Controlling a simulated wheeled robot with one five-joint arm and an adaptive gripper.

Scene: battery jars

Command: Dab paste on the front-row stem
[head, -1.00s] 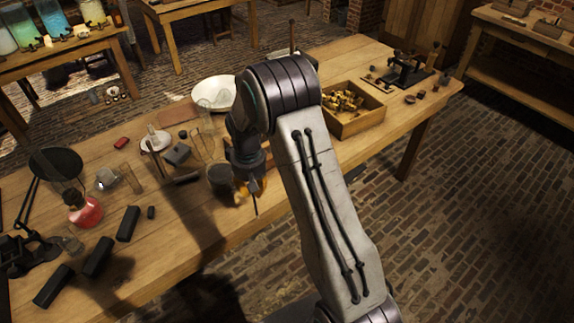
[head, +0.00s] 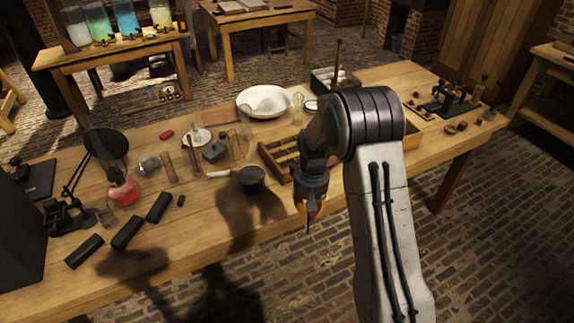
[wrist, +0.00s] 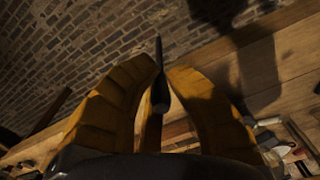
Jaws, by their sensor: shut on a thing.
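My gripper (head: 309,208) hangs near the table's front edge, right of a dark pot (head: 250,183) with a pale handle. In the wrist view, its yellow-brown fingers (wrist: 161,72) are closed around a thin dark rod (wrist: 159,92). The rod's tip sticks out past the fingertips. In the head view the thin tip (head: 308,229) points down, clear of the pot. I cannot tell whether paste is on it. A slotted wooden rack (head: 284,160) lies left of my arm, partly hidden behind it. I cannot make out which thing is the front-row stem.
A white basin (head: 263,102), a grey block (head: 214,152) and glass vessels stand behind the pot. A small press (head: 452,98) stands at the far right. Brick floor lies in front.

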